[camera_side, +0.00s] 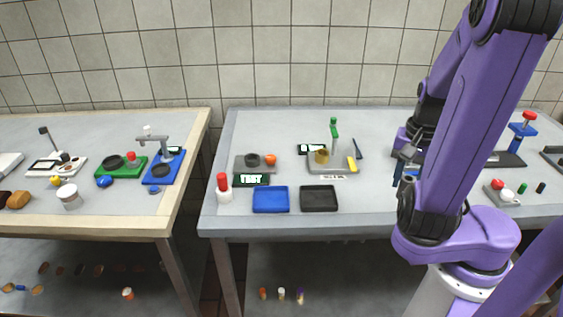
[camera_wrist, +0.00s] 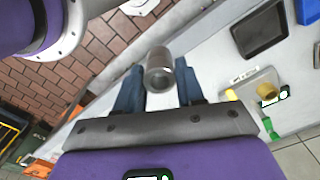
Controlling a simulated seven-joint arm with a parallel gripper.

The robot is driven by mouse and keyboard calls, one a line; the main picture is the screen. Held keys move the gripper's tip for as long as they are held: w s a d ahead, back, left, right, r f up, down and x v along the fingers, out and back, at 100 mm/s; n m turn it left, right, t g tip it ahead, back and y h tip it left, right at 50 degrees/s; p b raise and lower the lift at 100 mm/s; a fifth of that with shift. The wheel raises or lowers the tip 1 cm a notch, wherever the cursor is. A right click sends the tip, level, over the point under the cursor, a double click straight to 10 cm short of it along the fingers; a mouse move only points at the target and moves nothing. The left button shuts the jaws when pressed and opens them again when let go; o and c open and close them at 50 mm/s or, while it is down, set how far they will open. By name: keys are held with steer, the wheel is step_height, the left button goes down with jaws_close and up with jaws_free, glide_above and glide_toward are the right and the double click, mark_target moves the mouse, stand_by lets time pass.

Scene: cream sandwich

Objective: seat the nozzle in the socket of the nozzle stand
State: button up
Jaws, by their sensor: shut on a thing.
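My gripper (camera_wrist: 160,82) is shut on a grey metal cylinder with a round open end, which looks like the nozzle (camera_wrist: 159,62). The nozzle sits between the two blue fingers in the wrist view, with its open end facing the camera. In the side view my gripper (camera_side: 402,172) is at the right of the middle table, mostly hidden behind my arm, and the nozzle cannot be made out. I cannot tell for sure which fixture is the nozzle stand; its socket is not clearly visible in either view.
A grey base (camera_side: 318,168) with a tan cup and green post stands left of my gripper. A blue tray (camera_side: 270,199) and a black tray (camera_side: 319,198) lie at the front edge. A blue stand with a red top (camera_side: 525,122) is at the right. The table's back left is clear.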

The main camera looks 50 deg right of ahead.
steer(key=w+d+r+n, duration=0.15)
steer(key=w+n, duration=0.35)
steer(key=w, duration=0.5)
steer(key=w+d+n, duration=0.2)
steer(key=w+n, duration=0.3)
steer(key=w, duration=0.4)
steer(key=w+a+n, duration=0.8)
steer(key=w, duration=0.5)
steer(key=w+f, duration=0.3)
steer(key=w, duration=0.1)
steer(key=w+f, duration=0.3)
steer(key=w, duration=0.2)
steer(key=w+f, duration=0.3)
steer(key=w, duration=0.2)
steer(key=shift+a+f, duration=0.1)
steer(key=shift+f, duration=0.05)
steer(key=shift+w+f, duration=0.15)
steer(key=shift+f, duration=1.6)
steer(key=shift+f, duration=0.1)
